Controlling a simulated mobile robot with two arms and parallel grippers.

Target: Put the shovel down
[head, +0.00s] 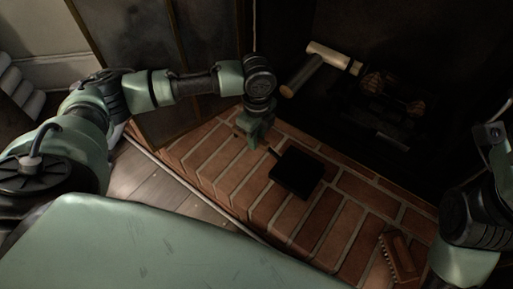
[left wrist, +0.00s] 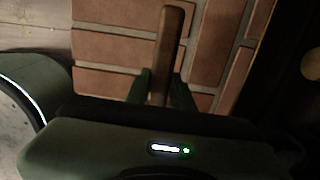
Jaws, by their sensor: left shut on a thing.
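The shovel has a flat black pan (head: 297,173) that is at the brick hearth, lying on it or just above it; I cannot tell which. My left gripper (head: 256,140) is low over the bricks, left of the pan. In the left wrist view the shovel's brown wooden handle (left wrist: 171,38) stands out between the fingers of my left gripper (left wrist: 160,86), which is shut on it. The pan is hidden in that view. My right arm is at the right edge of the head view, and its gripper does not show.
The brick hearth (head: 236,171) runs diagonally before the dark firebox. Logs (head: 335,56) lie in the firebox. A reddish-brown brush (head: 400,258) lies on the hearth at lower right. A dark glass panel (head: 150,50) stands behind my left arm. Bricks between pan and brush are clear.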

